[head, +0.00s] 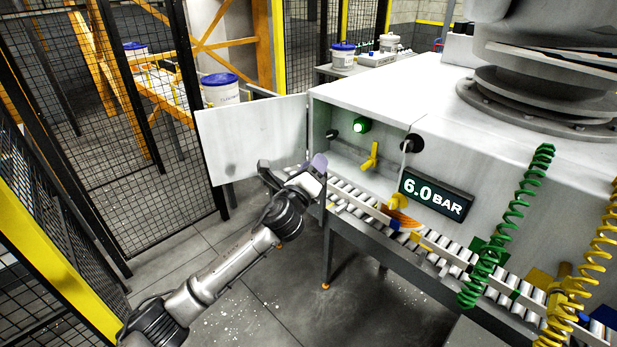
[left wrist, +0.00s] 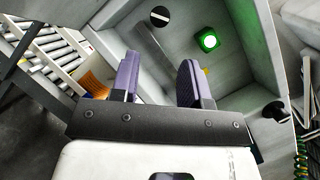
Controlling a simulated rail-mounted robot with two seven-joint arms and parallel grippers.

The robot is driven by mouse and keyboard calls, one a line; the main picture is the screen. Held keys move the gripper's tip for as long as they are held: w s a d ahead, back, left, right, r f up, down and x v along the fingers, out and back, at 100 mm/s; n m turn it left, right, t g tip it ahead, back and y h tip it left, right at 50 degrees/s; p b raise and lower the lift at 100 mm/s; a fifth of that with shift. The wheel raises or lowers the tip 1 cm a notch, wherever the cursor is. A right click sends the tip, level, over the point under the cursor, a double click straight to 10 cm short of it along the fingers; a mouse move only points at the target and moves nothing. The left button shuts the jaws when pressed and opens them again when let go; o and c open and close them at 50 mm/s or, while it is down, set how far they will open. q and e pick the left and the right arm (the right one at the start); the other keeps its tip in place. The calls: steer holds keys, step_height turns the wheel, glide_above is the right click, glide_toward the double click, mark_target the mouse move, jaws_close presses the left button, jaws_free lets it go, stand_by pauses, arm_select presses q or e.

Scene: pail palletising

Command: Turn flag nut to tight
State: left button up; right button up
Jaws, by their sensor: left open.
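In the left wrist view the lamp (left wrist: 208,41) is lit, and only a sliver of yellow shows behind the right finger. My left gripper (head: 316,166) is at the cabinet's left front edge, left of the flag piece and apart from it. Its purple fingers (left wrist: 160,78) are spread with nothing held between them. My right gripper is not in view.
The cabinet's white door (head: 252,138) stands open to the left. A roller conveyor (head: 350,196) runs below the cabinet. A display (head: 436,196) reads 6.0 BAR. Green (head: 508,220) and yellow (head: 590,260) coiled hoses hang at right. Mesh fencing (head: 130,130) stands at left.

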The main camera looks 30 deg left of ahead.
arm_select(q)
steer(key=shift+v, duration=1.55)
